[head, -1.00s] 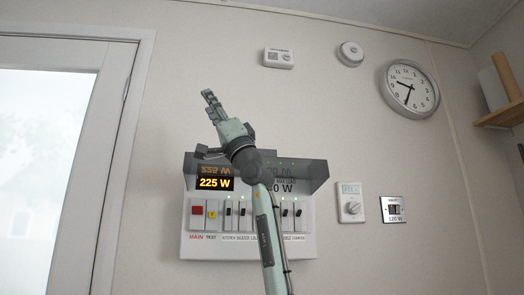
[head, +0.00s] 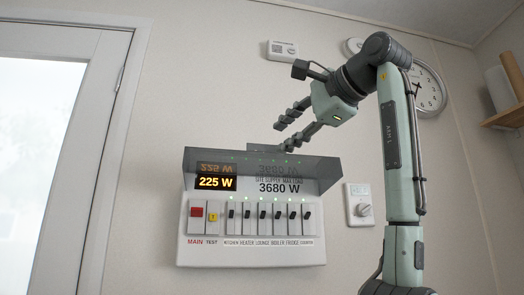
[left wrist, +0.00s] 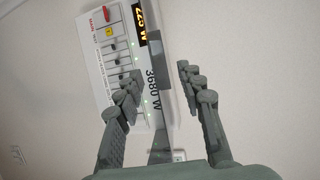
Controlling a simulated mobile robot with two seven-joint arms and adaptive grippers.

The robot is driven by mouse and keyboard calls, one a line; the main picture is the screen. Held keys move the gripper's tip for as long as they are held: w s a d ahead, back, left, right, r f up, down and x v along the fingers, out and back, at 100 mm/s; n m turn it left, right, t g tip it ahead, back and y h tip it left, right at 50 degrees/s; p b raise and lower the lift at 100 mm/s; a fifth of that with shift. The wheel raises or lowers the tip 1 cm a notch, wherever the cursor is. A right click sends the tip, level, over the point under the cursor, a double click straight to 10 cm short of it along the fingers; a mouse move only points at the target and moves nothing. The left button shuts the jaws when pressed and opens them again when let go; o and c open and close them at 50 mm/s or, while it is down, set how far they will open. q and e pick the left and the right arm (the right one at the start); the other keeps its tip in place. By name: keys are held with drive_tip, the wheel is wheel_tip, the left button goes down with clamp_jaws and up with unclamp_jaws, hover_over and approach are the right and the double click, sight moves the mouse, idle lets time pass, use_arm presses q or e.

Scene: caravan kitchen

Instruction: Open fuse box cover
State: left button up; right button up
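The fuse box (head: 252,252) is a white wall panel with a red main switch, a yellow test button and a row of black switches. Its smoky see-through cover (head: 318,170) is swung up and stands out from the top, leaving the switches exposed. My left gripper (head: 278,140) is open and empty, just above the cover's upper edge; its lower finger is close to that edge, and I cannot tell whether they touch. In the left wrist view the cover (left wrist: 160,75) shows edge-on between the two spread fingers, with the fuse box (left wrist: 117,50) behind. My right gripper is not in view.
A dial thermostat (head: 360,206) is on the wall right of the box. A small white device (head: 283,50) is above, and a clock (head: 430,92) and wooden shelf (head: 505,118) are at the right. A door (head: 85,150) is at the left. The wall between door and box is clear.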

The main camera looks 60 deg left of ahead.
sight(267, 147)
use_arm(q)
drive_tip(key=a, duration=0.4)
drive_tip(key=a+f, duration=0.1)
drive_tip(key=a, duration=0.1)
drive_tip(key=shift+a+p, duration=0.1)
drive_tip(key=shift+p, duration=0.25)
drive_tip(key=shift+a, duration=0.45)
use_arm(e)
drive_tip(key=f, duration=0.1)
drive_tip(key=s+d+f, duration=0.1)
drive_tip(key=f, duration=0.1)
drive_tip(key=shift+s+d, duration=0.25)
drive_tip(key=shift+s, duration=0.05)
use_arm(q)
drive_tip(key=shift+c, duration=0.3)
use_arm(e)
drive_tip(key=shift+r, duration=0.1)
use_arm(q)
drive_tip(key=c, duration=0.7)
clamp_jaws()
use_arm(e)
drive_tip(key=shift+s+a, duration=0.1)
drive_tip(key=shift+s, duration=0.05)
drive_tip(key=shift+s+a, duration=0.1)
